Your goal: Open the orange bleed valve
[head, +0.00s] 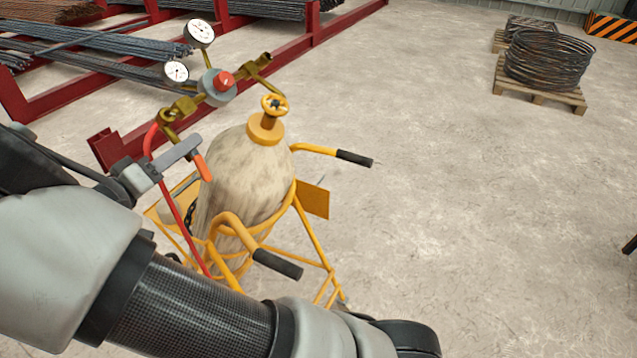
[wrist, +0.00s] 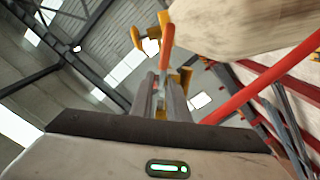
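The orange bleed valve handle (head: 204,168) hangs below the brass manifold, beside the tan cylinder (head: 245,175). My gripper (head: 188,147) reaches in from the left at the upper end of this handle. In the wrist view the orange handle (wrist: 168,43) rises just beyond the fingertips, roughly in line with the gap between my fingers (wrist: 161,82). A small bright metal part shows low in that gap. I cannot tell whether the fingers touch the handle or grip anything.
The manifold carries two gauges (head: 200,33) and a red knob (head: 224,81). A yellow handwheel (head: 275,104) tops the cylinder. A red hose (head: 168,185) hangs close by my gripper. A yellow trolley (head: 314,200) holds the cylinder.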

